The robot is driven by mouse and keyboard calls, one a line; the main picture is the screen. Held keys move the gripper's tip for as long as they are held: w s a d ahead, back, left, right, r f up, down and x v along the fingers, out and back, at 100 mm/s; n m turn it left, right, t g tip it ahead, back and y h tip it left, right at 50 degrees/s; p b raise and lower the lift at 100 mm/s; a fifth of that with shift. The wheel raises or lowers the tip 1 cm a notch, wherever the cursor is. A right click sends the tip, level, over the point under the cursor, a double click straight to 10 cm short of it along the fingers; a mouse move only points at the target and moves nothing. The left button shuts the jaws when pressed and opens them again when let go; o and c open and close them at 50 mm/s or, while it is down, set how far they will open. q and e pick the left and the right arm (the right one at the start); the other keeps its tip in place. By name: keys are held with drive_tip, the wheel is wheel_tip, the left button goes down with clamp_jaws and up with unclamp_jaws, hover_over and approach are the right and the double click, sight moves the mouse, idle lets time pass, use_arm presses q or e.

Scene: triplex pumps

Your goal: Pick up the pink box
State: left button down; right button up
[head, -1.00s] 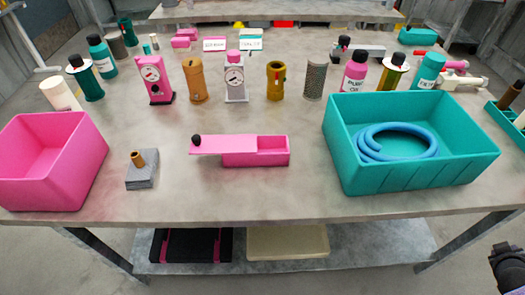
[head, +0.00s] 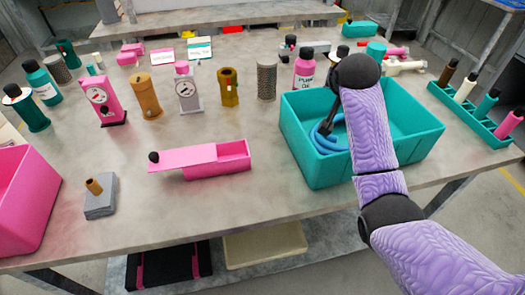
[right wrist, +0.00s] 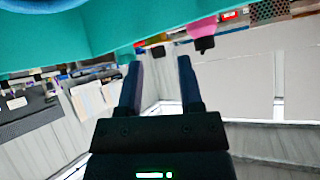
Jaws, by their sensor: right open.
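A small pink box (head: 236,163) with a flat pink lid (head: 185,158) lies at the front middle of the table. The lid is slid to the left, overhangs that side and carries a black knob; the box's right end is open. A larger open pink bin (head: 22,215) stands at the front left, cut by the picture edge. My right gripper (head: 328,124) is over the teal bin, to the right of the small box and partly hidden by my arm. In the right wrist view its fingers (right wrist: 160,75) are apart with nothing between them. My left gripper is not in view.
The teal bin (head: 305,165) holds a coiled blue hose (head: 330,140). A grey block (head: 101,203) with a brass peg stands left of the small box. Pumps and bottles line up behind; a teal rack (head: 460,110) is at the right. Bare table surrounds the small box.

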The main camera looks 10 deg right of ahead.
drive_tip(key=s+a+n+g+y, duration=0.2)
drive_tip(key=a, duration=0.8)
drive_tip(key=n+g+y, duration=0.2)
drive_tip(key=n+g, duration=0.1)
drive_tip(key=n, duration=0.1)
approach(247, 148)
drive_tip(key=x, duration=1)
drive_tip(key=shift+f, duration=0.15)
drive_tip(key=shift+d, duration=0.1)
clamp_jaws()
